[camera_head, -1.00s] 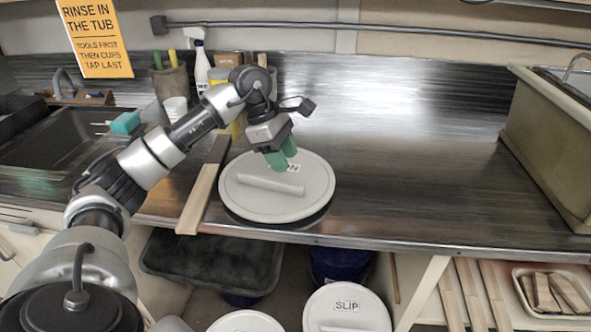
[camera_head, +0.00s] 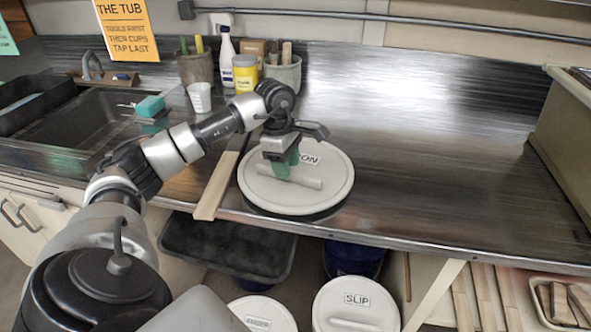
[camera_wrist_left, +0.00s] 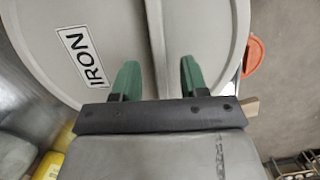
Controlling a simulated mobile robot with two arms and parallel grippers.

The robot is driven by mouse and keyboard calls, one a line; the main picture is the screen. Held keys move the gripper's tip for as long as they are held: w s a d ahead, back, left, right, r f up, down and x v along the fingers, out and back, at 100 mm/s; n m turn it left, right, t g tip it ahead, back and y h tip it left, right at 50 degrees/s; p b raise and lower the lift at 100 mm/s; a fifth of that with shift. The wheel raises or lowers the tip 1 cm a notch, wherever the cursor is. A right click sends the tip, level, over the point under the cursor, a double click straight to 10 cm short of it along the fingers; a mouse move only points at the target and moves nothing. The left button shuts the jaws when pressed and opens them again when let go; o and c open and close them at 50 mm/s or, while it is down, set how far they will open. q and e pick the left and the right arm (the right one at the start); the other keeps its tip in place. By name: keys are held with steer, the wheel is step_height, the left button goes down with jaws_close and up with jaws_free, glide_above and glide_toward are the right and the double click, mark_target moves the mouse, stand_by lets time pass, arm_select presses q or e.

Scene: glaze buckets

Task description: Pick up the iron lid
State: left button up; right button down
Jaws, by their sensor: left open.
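The iron lid (camera_head: 325,197) is a round, pale grey disc with a raised bar handle (camera_head: 308,182). It lies flat at the front of the metal counter. The end of its label shows in the head view; the wrist view shows the whole word IRON on the lid (camera_wrist_left: 85,57). My left gripper (camera_head: 285,170) is over the lid at the handle, its green fingers pointing down and open. In the left wrist view the fingers (camera_wrist_left: 158,78) straddle part of the handle; I cannot tell whether they touch it. My right gripper is not in view.
A wooden strip (camera_head: 216,187) lies just left of the lid. The SLIP lid (camera_head: 355,300) is below the counter. The counter right of the lid is clear.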

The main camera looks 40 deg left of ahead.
arm_select(q)
steer(key=shift+d+f, duration=0.1)
steer(key=shift+f, duration=0.35)
steer(key=shift+f, duration=0.25)
stand_by(0.4)
jaws_close()
